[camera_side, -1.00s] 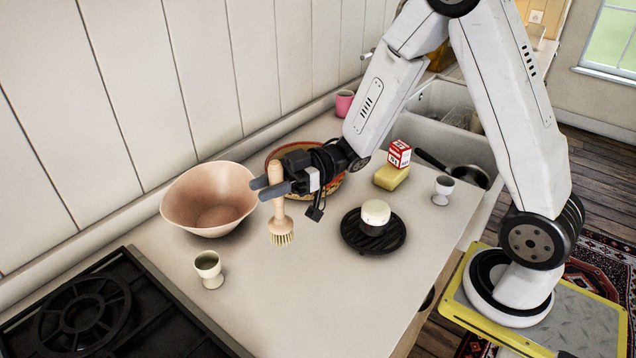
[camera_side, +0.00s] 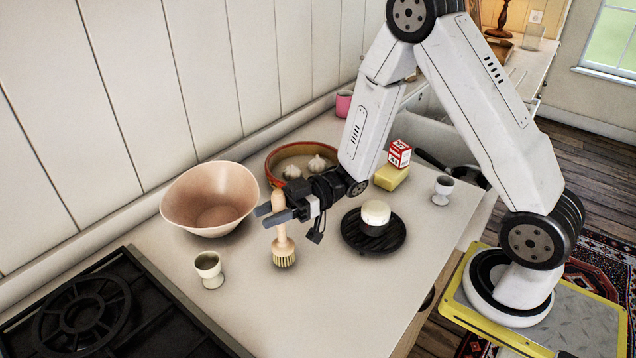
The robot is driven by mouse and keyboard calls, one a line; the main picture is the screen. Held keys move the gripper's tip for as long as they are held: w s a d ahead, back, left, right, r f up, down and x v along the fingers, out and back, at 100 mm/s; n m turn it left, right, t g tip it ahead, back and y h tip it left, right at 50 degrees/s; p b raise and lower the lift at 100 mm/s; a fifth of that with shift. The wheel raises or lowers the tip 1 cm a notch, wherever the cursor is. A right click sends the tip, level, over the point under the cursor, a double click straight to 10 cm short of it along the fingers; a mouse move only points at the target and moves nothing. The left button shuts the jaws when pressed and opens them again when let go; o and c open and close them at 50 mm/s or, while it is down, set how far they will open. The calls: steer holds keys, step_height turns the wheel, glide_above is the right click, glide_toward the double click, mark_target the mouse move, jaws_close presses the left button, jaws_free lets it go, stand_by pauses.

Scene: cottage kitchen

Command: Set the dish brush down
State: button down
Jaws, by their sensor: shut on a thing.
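The dish brush (camera_side: 281,243) has a pale wooden handle and light bristles. It is upright, bristles down, at or just above the pale worktop (camera_side: 330,290); I cannot tell whether the bristles touch it. My gripper (camera_side: 272,212) is shut on the brush's handle, with the handle top showing above the fingers and the head below.
A pink-tan bowl (camera_side: 211,221) stands to the left, an egg cup (camera_side: 209,268) in front of it. A black round trivet (camera_side: 392,240) with a white-topped pot (camera_side: 375,214) is to the right. A dish with garlic (camera_side: 277,156) is behind. The front worktop is clear.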

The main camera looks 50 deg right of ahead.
steer(key=shift+f, duration=0.6)
steer(key=shift+c, duration=2.1)
jaws_free()
steer(key=shift+d, duration=0.1)
steer(key=v, duration=0.7)
steer(key=shift+d, duration=0.15)
